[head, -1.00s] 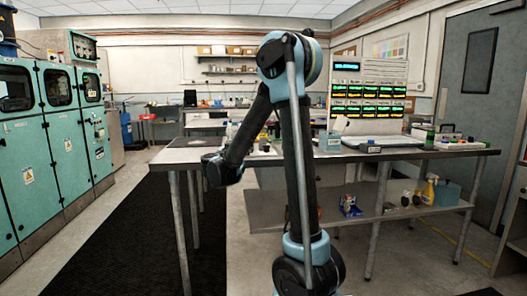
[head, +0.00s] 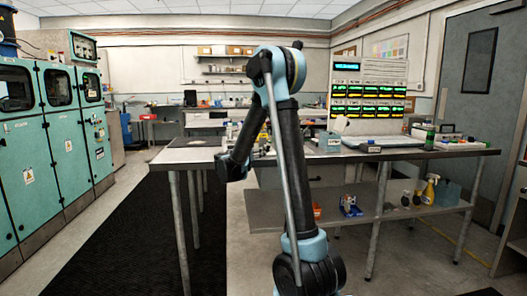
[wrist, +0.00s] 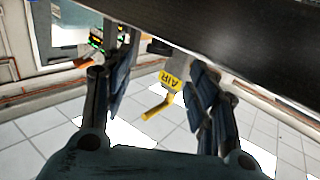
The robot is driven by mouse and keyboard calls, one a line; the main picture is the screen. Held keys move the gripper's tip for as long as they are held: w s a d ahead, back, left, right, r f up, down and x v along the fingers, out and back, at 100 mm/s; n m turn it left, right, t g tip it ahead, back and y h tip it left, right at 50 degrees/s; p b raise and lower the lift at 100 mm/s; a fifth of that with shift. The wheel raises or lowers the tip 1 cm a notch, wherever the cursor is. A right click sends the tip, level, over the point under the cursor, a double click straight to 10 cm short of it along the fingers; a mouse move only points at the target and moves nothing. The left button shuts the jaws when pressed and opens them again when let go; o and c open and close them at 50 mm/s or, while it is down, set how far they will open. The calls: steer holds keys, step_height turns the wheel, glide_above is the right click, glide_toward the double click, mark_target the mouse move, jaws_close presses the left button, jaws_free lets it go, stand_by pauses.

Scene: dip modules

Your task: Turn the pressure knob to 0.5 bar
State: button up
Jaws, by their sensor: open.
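My gripper (wrist: 160,95) is open in the wrist view, its two dark fingers apart with nothing held between them. Beyond the gap, a yellow tag marked AIR (wrist: 170,79) and a yellow handle (wrist: 158,107) show; I cannot tell how far they are from the fingers. In the head view my arm bends down to the left at the near side of the workbench (head: 400,155), and its fingers are hidden. I cannot make out the pressure knob or a pressure reading in either view.
A dark slab-like surface (wrist: 210,35) crosses the top of the wrist view, close to the fingers. A lit display panel (head: 368,90) stands at the back of the bench. Teal cabinets (head: 60,140) line the left. The dark floor mat (head: 140,240) is clear.

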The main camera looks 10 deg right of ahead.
steer(key=x, duration=0.7)
steer(key=c, duration=1.1)
